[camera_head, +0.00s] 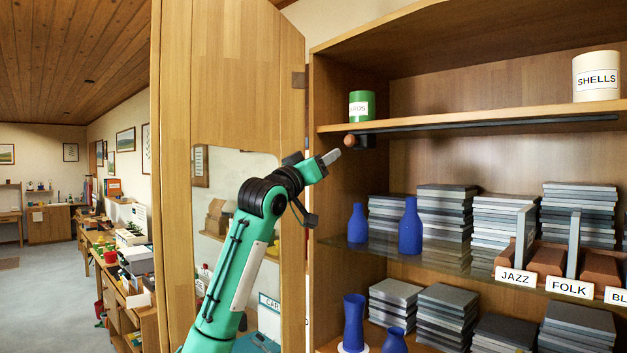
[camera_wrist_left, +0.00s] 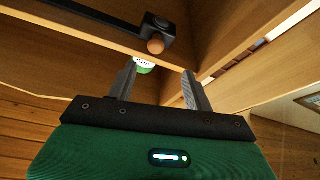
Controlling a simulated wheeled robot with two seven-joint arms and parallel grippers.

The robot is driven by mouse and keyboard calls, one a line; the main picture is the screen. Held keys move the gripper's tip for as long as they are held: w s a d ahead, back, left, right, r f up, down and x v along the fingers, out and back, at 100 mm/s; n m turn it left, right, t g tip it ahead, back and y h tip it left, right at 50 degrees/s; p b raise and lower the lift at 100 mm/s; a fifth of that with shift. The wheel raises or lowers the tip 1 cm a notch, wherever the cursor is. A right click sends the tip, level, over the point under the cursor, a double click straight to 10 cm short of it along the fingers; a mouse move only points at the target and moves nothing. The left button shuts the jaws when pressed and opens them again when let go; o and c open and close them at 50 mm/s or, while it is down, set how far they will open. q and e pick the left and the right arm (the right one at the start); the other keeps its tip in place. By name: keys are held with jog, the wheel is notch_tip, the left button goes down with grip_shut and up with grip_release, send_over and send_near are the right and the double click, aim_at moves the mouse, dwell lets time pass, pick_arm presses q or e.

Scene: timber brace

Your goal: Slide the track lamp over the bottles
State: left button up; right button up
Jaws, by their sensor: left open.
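The track lamp (camera_head: 364,141) is a small black block with a round wooden knob, at the left end of a black track (camera_head: 480,127) under the upper shelf. In the left wrist view the lamp (camera_wrist_left: 158,27) and its knob (camera_wrist_left: 156,44) are just beyond my fingertips. Two blue bottles, one smaller (camera_head: 357,224) and one larger (camera_head: 410,228), stand on the glass shelf below, the larger right of the lamp. My left gripper (camera_head: 331,157) is open and empty, a little left of and below the knob, apart from it. My right gripper is in neither view.
A green tin (camera_head: 361,104) and a white SHELLS tin (camera_head: 596,76) stand on the upper shelf (camera_head: 480,114). Several grey stacks (camera_head: 445,212) and labelled boxes (camera_head: 516,261) fill the shelves below. An open wooden door (camera_head: 240,75) is behind my left arm.

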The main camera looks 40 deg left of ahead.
pick_arm(q)
jog(key=shift+b+v, duration=0.4)
jog(key=shift+v, duration=1.15)
